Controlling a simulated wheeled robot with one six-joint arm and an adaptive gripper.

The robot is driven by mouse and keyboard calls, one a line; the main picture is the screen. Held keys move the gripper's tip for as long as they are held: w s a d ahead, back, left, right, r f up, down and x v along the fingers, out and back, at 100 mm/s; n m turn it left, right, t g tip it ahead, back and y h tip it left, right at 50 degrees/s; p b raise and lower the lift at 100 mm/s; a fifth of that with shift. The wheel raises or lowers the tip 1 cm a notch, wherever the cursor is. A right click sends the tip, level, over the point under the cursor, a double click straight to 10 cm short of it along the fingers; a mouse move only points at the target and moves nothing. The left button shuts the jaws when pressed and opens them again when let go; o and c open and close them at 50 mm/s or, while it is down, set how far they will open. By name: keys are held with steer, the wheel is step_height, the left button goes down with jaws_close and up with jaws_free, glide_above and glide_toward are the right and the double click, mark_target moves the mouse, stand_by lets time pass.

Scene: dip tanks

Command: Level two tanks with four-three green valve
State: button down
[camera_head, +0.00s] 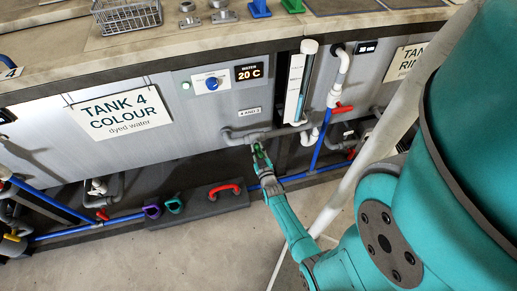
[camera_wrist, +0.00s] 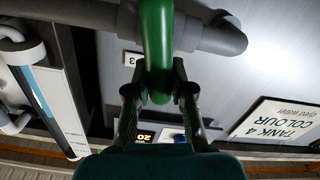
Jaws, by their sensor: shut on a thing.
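The green valve handle (camera_wrist: 157,45) shows large in the wrist view, hanging from a grey pipe (camera_wrist: 210,35). My gripper (camera_wrist: 159,92) is shut on the green handle, with one finger on each side of it. In the head view my gripper (camera_head: 259,152) reaches the grey pipe (camera_head: 265,134) below the small "4 AND 3" label (camera_head: 250,113). There the handle is mostly hidden by my fingers. The Tank 4 Colour sign (camera_head: 120,107) hangs on the tank front to the left. A level tube (camera_head: 301,82) with blue liquid stands just right of the valve.
Red valve levers (camera_head: 343,109) sit on the white and blue pipes to the right. A dark block with a red handle (camera_head: 226,189), and purple (camera_head: 152,211) and teal handles, lies low on the left. A wire basket (camera_head: 127,14) stands on the counter. Floor at the lower left is clear.

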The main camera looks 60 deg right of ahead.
steer(key=n, duration=0.4)
steer(key=shift+w+a+f+n, duration=0.2)
steer(key=shift+w+a+n, duration=0.1)
steer(key=shift+w, duration=0.1)
steer(key=n, duration=0.2)
steer(key=shift+w+a+f+n, duration=0.15)
steer(key=shift+f+n, duration=0.1)
steer(key=shift+n, duration=0.15)
steer(key=n, duration=0.4)
steer(key=shift+w+a+f, duration=0.1)
steer(key=shift+w+f, duration=0.05)
steer(key=shift+f, duration=0.25)
steer(key=shift+f+n, duration=0.2)
steer(key=shift+n, duration=0.7)
steer(key=shift+f+n, duration=0.15)
steer(key=shift+n, duration=0.75)
steer(key=c, duration=1)
jaws_free()
